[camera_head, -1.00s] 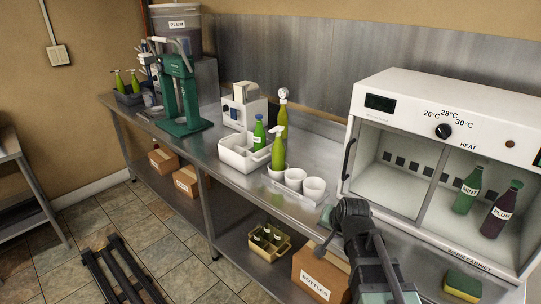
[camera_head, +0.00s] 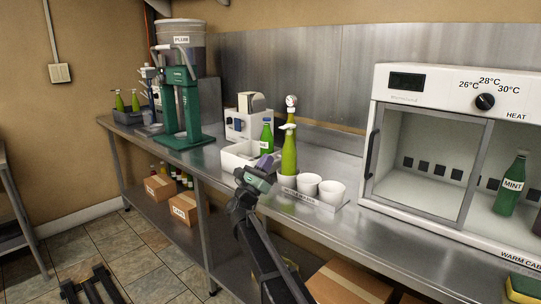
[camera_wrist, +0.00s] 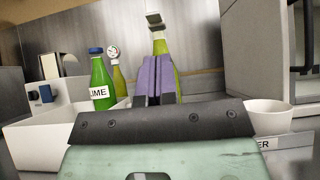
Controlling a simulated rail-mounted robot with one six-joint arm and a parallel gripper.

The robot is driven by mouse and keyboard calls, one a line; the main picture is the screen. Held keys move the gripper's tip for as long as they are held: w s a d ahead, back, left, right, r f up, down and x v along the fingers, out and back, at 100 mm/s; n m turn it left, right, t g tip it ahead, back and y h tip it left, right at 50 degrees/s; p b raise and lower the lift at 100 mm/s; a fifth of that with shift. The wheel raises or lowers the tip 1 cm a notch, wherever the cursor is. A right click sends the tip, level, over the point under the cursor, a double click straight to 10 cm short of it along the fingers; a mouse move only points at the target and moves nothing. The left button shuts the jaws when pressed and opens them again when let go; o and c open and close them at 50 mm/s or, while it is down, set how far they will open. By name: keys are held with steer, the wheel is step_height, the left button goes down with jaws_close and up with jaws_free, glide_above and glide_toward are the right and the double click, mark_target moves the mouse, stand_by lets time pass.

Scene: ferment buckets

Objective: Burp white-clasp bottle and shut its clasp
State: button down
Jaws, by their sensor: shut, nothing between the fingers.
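A green bottle (camera_head: 289,155) with a white clasp at its top stands upright at the left end of the row of white cups. In the wrist view this bottle (camera_wrist: 159,45) is straight ahead, its lower part hidden behind my purple fingers. My gripper (camera_head: 268,160) is shut and empty, just left of the bottle in the head view. In the wrist view its fingers (camera_wrist: 156,80) are together and point at the bottle; I cannot tell whether they touch it.
A green LIME bottle (camera_wrist: 101,84) with a blue cap stands in the white bin (camera_head: 230,155) to the left. A bottle with a round gauge (camera_head: 291,102) is behind. Two white cups (camera_head: 332,190) are right, then the warm cabinet (camera_head: 425,215).

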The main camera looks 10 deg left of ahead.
steer(key=p+x, duration=0.5)
steer(key=x, duration=0.4)
steer(key=shift+p, duration=0.35)
